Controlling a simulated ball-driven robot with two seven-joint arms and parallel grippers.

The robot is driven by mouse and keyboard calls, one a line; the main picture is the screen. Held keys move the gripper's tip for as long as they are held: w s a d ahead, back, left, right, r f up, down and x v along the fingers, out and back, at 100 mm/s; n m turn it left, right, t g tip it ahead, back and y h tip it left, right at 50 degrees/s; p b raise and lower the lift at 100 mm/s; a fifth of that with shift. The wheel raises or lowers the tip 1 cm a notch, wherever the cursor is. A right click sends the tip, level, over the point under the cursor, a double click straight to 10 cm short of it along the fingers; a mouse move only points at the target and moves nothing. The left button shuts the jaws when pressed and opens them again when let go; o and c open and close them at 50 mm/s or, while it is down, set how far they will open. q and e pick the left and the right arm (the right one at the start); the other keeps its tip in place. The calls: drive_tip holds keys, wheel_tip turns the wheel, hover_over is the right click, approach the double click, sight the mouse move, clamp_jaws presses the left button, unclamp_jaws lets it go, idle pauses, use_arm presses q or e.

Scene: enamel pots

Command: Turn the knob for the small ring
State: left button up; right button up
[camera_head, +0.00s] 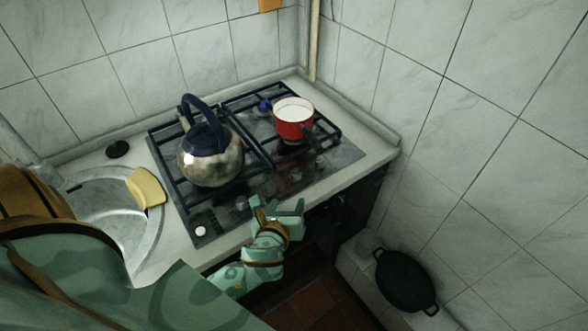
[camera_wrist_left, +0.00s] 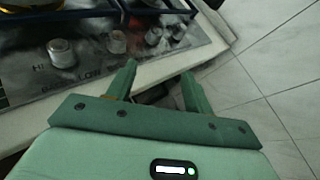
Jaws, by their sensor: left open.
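The knobs are on the front panel of the gas hob (camera_head: 345,153). They show as a row in the head view, one of them a knob (camera_head: 268,188) just beyond my gripper. In the left wrist view a large pale knob (camera_wrist_left: 62,53), a middle knob (camera_wrist_left: 117,41) and a right knob (camera_wrist_left: 153,35) stand on the panel, with HI and LOW printed near the large one. I cannot tell which knob serves the small ring. My left gripper (camera_head: 278,205) is open and empty at the hob's front edge, apart from the knobs; its fingers also show in the wrist view (camera_wrist_left: 158,70). My right gripper is not in view.
A steel kettle (camera_head: 210,160) stands on the left burner grate and a red pot (camera_head: 293,122) with pale contents on the right one. A sink (camera_head: 105,215) with a yellow sponge (camera_head: 146,188) is at left. A black pan (camera_head: 405,280) is low at right, near the tiled wall.

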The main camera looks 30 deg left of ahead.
use_arm(q)
drive_tip(key=m, duration=0.2)
drive_tip(key=b, duration=0.4)
approach(295, 173)
drive_tip(key=shift+y, duration=0.3)
drive_tip(key=x, duration=0.8)
drive_tip(key=shift+w+d+f, duration=0.15)
drive_tip(key=shift+f, duration=0.25)
drive_tip(key=shift+w+a+f, duration=0.1)
drive_tip(key=shift+w+a, duration=0.15)
drive_tip(key=shift+w, duration=0.3)
drive_tip(key=c, duration=1)
